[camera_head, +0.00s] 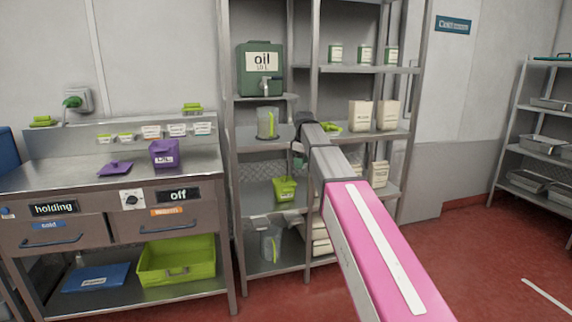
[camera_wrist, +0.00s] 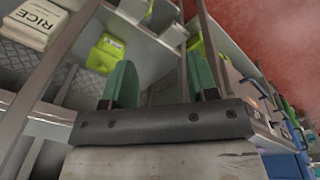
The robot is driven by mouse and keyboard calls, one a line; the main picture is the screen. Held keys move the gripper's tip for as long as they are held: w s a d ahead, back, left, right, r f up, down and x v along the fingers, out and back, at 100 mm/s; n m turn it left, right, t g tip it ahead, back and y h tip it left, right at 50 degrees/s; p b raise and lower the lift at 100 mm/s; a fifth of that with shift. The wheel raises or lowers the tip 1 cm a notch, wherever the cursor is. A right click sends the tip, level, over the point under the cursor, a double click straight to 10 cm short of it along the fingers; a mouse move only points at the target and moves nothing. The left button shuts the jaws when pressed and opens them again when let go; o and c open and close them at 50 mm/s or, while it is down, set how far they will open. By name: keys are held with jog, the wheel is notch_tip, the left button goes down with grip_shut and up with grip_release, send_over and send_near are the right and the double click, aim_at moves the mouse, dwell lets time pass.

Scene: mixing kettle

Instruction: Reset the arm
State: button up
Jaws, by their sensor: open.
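My arm, pink and grey, reaches from the lower right toward the shelf rack in the head view. My gripper (camera_head: 298,155) is at its far end, close to the front of the rack and mostly hidden by the wrist. In the wrist view my gripper (camera_wrist: 164,85) shows two green fingers standing apart with nothing between them. It is open and empty. The picture there is tilted, with the rack's shelves behind the fingers.
The metal rack (camera_head: 316,93) holds a green oil dispenser (camera_head: 260,70), a clear jug (camera_head: 268,124), a lime container (camera_head: 285,189) and white bags (camera_head: 388,115). A steel counter (camera_head: 70,178) with a purple container (camera_head: 164,154) stands left. Red floor (camera_head: 478,235) is open at right.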

jog(key=s+d+f+m, duration=0.4)
jog(key=s+f, duration=0.6)
jog(key=f, duration=0.1)
jog(key=s+d+f+m+g, duration=0.1)
jog(key=s+d+f+m, duration=0.3)
jog(key=s+f, duration=0.6)
jog(key=s+d+f+m, duration=0.4)
jog(key=s+f, duration=0.7)
jog(key=f, duration=0.2)
jog(key=shift+d+f+m, duration=0.2)
jog(key=shift+f+m, duration=0.15)
jog(key=shift+m, duration=0.05)
jog(key=shift+s, duration=0.1)
